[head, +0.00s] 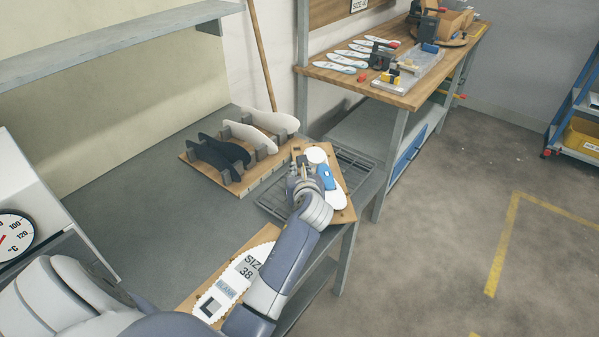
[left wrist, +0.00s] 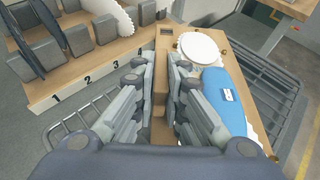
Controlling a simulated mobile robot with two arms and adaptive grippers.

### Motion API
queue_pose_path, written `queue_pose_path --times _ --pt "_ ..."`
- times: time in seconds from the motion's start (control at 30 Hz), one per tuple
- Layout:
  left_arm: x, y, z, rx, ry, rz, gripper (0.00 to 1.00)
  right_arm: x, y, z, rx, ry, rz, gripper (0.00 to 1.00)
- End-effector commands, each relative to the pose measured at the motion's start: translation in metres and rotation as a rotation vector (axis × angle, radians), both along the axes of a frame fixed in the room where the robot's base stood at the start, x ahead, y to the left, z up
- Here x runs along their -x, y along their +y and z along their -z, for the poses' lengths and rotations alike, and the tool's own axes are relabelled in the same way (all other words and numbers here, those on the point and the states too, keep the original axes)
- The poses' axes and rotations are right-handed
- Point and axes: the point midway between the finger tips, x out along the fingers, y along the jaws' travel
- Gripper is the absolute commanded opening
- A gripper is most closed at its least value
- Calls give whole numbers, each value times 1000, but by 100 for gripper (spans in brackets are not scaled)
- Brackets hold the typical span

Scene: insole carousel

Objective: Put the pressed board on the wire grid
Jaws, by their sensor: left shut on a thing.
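The pressed board (head: 342,214) is a wooden board carrying a white insole and a blue piece (head: 326,176). My left gripper (head: 299,168) is shut on a narrow wooden part along its left side. In the left wrist view the board (left wrist: 172,42) fills the middle right, with the fingers (left wrist: 162,85) on either side of that part. The wire grid (head: 357,165) lies beneath the board and shows on both sides of it; it also shows in the left wrist view (left wrist: 285,75). I cannot tell whether the board touches the grid. My right gripper is not in view.
A numbered wooden rack (head: 200,164) with upright dark and white insoles stands just left of the grid. A board marked SIZE 38 (head: 238,272) lies nearer at the front edge. A gauge (head: 15,235) is at far left. The grey tabletop (head: 140,215) between is clear.

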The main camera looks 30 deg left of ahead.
Motion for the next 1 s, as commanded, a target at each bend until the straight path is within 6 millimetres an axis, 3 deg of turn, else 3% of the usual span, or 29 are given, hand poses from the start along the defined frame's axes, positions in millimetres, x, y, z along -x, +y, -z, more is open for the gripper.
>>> queue_pose_path --times 0.23,0.27,0.33,0.73,1.0 --pt "0 0 0 -2 -1 0 0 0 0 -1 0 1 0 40" --pt "0 0 2 -1 1 0 16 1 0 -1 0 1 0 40" --pt "0 0 2 -1 1 0 31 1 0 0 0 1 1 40" --pt "0 -1 -1 1 -1 -1 31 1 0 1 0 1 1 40" --pt "28 -24 -15 2 0 1 31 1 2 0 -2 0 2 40"
